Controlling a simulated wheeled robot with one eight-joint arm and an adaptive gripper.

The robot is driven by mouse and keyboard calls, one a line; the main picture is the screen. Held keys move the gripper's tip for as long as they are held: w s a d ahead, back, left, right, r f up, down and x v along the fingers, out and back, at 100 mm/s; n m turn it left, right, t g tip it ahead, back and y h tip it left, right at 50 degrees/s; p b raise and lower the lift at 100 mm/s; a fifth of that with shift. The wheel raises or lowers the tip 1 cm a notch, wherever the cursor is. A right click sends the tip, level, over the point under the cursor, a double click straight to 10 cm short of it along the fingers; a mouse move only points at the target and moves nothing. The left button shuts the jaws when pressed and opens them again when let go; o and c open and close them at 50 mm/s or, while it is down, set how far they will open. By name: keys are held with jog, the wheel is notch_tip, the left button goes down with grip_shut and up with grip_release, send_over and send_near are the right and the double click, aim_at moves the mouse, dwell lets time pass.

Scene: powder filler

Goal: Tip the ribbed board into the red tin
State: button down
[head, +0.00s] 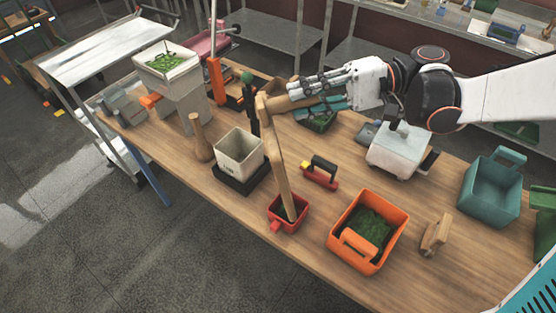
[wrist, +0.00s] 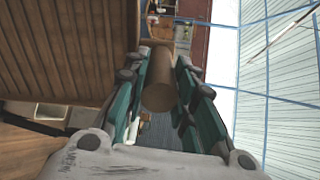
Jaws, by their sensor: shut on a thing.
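The wooden ribbed board (head: 276,160) stands steeply tilted, seen nearly edge-on in the head view. Its lower end is over or in the mouth of the small red tin (head: 274,225); I cannot tell whether it touches the tin. Some dark green shows inside the tin beside the board. My gripper (head: 285,97) is at the board's upper end, shut on its round handle. In the wrist view the handle (wrist: 159,80) lies between the fingers of my gripper (wrist: 160,95), and the board's ribbed face (wrist: 65,50) fills the upper left. The tin is not clear there.
An orange bin (head: 342,264) with green powder stands right of the tin. A cream pot (head: 238,155) on a black base stands left. A red-and-black handled tool (head: 320,174) lies behind. A wooden block (head: 436,235), teal bin (head: 490,190) and white scale (head: 398,153) are further right.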

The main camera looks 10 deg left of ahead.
jog(key=shift+r, duration=0.45)
